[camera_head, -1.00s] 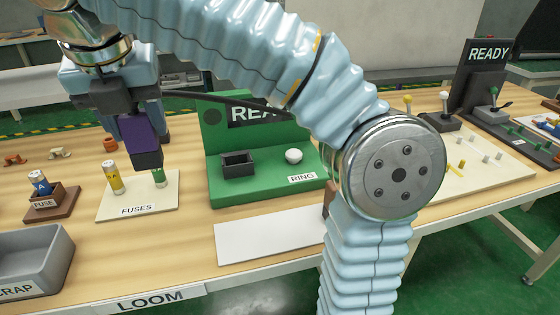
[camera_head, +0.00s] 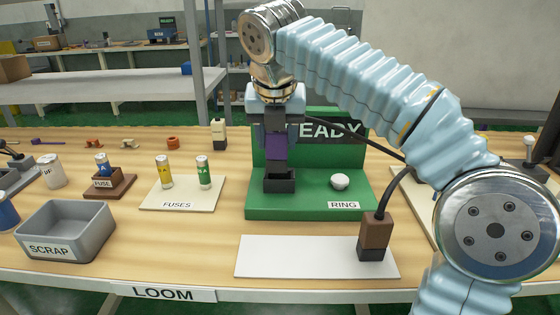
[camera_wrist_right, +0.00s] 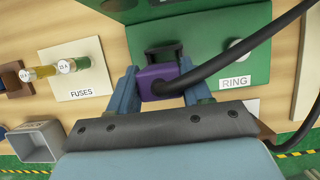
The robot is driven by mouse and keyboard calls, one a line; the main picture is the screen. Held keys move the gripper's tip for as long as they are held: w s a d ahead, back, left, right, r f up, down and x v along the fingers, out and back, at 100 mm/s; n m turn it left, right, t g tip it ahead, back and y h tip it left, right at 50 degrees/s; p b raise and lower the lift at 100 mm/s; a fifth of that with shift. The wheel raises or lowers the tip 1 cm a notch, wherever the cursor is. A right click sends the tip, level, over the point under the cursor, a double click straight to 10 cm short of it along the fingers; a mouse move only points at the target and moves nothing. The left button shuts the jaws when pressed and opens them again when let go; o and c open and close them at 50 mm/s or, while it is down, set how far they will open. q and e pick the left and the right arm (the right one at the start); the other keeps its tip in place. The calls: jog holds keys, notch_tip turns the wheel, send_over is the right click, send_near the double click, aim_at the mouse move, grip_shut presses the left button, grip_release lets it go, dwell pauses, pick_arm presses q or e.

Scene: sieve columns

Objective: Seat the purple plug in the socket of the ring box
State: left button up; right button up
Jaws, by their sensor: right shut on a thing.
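My right gripper (camera_head: 276,133) is shut on the purple plug (camera_head: 277,149), which hangs upright with its dark end pointing down. The ring box (camera_head: 310,205) is green, with a READY panel at its back and a RING label. Its black socket (camera_head: 280,184) is directly below the plug, and the dark end overlaps the socket's opening. I cannot tell how deep it is in. In the right wrist view the plug (camera_wrist_right: 158,80) sits between both fingers, with the socket (camera_wrist_right: 163,48) just beyond it. My left gripper is not in view.
A white knob (camera_head: 340,181) is right of the socket. The fuses board (camera_head: 180,205) and grey scrap bin (camera_head: 65,230) are at left.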

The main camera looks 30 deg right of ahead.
aim_at(279, 155)
jog(key=shift+w+d+f, duration=0.15)
jog(key=shift+d+f, duration=0.05)
jog(key=shift+f, duration=0.1)
jog(key=f, duration=0.1)
jog(key=f+b, duration=0.1)
jog(key=f, duration=0.1)
jog(key=shift+w+d+f, duration=0.15)
jog(key=shift+d+f, duration=0.15)
jog(key=shift+f, duration=0.1)
jog(key=shift+f+b, duration=0.2)
jog(key=shift+b, duration=0.1)
jog(key=o, duration=1.2)
jog(key=shift+c, duration=0.2)
